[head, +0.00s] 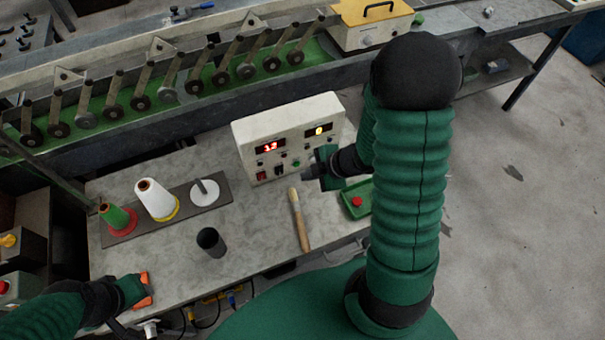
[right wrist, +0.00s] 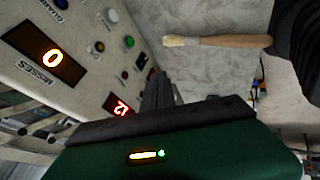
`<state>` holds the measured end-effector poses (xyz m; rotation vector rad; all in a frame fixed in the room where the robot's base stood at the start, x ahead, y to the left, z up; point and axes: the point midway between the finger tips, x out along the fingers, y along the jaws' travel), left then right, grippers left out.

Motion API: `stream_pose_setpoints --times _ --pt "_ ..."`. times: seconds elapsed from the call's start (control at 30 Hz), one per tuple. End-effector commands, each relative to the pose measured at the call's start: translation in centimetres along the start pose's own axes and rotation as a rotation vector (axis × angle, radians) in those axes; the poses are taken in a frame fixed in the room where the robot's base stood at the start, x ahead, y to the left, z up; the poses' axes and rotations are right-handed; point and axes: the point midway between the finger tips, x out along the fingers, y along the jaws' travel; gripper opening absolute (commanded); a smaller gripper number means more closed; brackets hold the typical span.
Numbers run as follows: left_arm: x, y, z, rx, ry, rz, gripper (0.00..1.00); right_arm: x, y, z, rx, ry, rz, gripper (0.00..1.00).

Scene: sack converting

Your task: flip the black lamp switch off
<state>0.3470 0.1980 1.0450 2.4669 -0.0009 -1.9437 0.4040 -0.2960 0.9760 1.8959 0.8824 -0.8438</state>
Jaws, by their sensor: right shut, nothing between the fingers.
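A white control box (head: 290,135) stands at the back of the bench, with a lit red display (head: 270,147) and a lit yellow display (head: 319,130). Small dark switches (head: 279,170) sit low on its front, beside a red one (head: 261,176). In the right wrist view, a dark switch (right wrist: 141,62) shows close to the fingers; I cannot tell its position. My right gripper (head: 309,173) is shut and empty, just in front of the panel's lower right; contact cannot be told. Its fingers also show in the wrist view (right wrist: 158,90). My left gripper (head: 143,289) is at the bench's front left, jaws unclear.
A wooden-handled brush (head: 299,220) lies below the box.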

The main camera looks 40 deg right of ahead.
Motion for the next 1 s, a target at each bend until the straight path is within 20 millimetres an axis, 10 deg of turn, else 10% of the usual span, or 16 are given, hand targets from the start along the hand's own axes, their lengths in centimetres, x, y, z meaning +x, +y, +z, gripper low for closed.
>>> stream_pose_setpoints --times 0.67,1.0 --pt "-0.4 0.0 -0.1 0.000 0.000 0.000 0.36 1.2 -0.8 -0.2 -0.003 0.000 -0.001 0.00" --pt "1.0 0.0 0.2 0.000 0.000 0.000 0.36 6.9 -1.0 -0.2 -0.004 0.001 -0.006 0.00"
